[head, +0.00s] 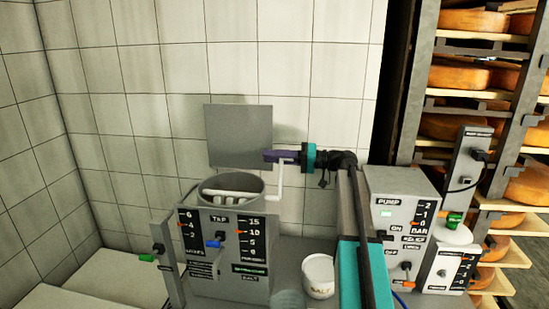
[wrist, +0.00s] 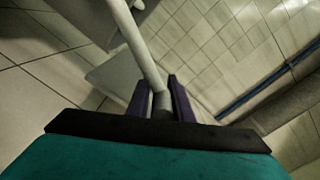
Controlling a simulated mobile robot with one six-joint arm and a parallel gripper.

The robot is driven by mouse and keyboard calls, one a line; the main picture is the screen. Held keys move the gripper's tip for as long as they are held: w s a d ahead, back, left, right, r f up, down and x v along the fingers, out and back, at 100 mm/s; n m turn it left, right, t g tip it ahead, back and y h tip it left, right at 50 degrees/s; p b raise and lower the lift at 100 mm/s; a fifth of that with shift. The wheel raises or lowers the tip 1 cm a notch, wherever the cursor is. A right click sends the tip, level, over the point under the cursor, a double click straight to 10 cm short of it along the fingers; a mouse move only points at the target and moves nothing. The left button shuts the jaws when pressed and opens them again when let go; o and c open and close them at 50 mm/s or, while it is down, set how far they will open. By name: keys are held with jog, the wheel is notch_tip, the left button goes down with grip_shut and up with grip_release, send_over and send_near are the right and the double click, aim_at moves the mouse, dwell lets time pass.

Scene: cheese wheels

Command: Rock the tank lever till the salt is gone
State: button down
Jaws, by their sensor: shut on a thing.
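The tank (head: 258,190) is a grey open-topped drum behind a panel marked TAP and SALT. Pale bars show inside its mouth; I cannot make out any salt there. The tank lever (head: 280,187) is a thin white crank at the tank's right side, its upper end reaching my gripper. My gripper (head: 278,156) has dark purple fingers and points left, above and right of the tank. In the wrist view my gripper (wrist: 160,92) is shut on the lever's grey-white end, and the lever's arm (wrist: 146,55) runs up and left from between the fingers.
A grey plate (head: 238,135) stands behind the tank. A white bucket marked SALT (head: 319,277) stands right of the tank, close to my arm. A pump box (head: 398,190) is further right. Racks with orange cheese wheels (head: 470,75) fill the right side. Tiled wall lies behind.

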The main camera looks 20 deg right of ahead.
jog(key=c, duration=1.6)
grip_release()
jog(key=shift+s+f, duration=0.15)
jog(key=shift+f, duration=0.25)
jog(key=shift+c, duration=0.2)
jog(key=shift+r, duration=0.1)
jog(key=shift+d, duration=0.2)
jog(key=b+v, duration=0.3)
jog(key=v, duration=1)
jog(key=shift+s+d, duration=0.15)
jog(key=shift+s, duration=0.05)
